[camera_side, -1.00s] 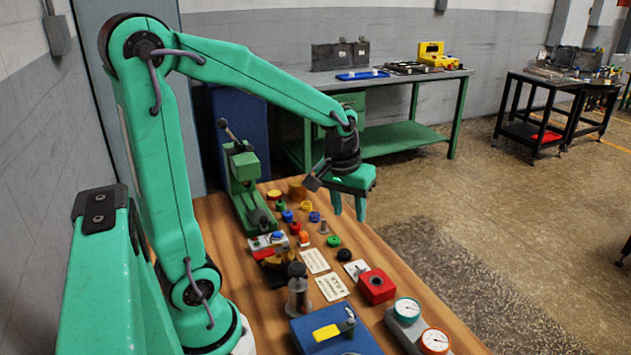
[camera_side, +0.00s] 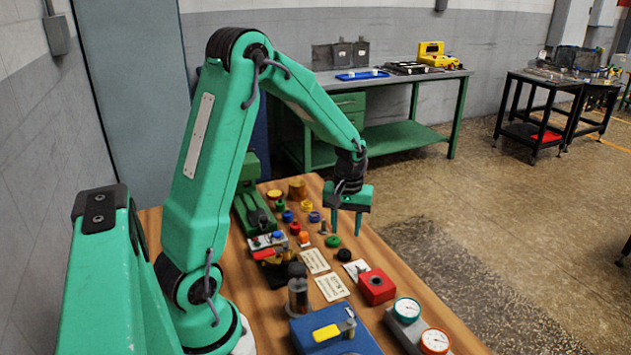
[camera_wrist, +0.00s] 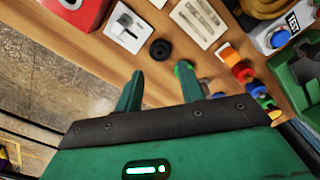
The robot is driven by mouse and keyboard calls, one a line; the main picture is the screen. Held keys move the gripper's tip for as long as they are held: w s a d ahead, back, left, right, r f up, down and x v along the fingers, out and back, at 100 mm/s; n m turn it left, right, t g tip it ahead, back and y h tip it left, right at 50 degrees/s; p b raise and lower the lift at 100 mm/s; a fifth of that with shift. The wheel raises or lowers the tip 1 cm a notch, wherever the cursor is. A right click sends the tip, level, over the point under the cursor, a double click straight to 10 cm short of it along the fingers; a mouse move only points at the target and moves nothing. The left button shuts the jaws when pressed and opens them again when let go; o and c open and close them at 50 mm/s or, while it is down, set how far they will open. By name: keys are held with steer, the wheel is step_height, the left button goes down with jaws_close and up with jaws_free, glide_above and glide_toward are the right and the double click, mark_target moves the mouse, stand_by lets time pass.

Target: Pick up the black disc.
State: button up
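The black disc (camera_side: 344,255) is a small round piece lying on the wooden table, in front of the green disc (camera_side: 332,241). In the wrist view the black disc (camera_wrist: 160,49) shows a small centre mark and lies beyond my fingertips, clear of them. My gripper (camera_side: 345,234) points down above the table near these discs, its two fingers apart with nothing between them.
Several small coloured pieces, a green machine (camera_side: 250,205), a blue box (camera_side: 333,330) and dial gauges (camera_side: 407,311) crowd the wooden table (camera_side: 400,270). Its right edge is near.

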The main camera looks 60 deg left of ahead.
mark_target(345, 252)
steer(key=shift+f, duration=1.1)
steer(key=shift+f, duration=2.6)
steer(key=c, duration=0.6)
steer(key=shift+r, duration=0.2)
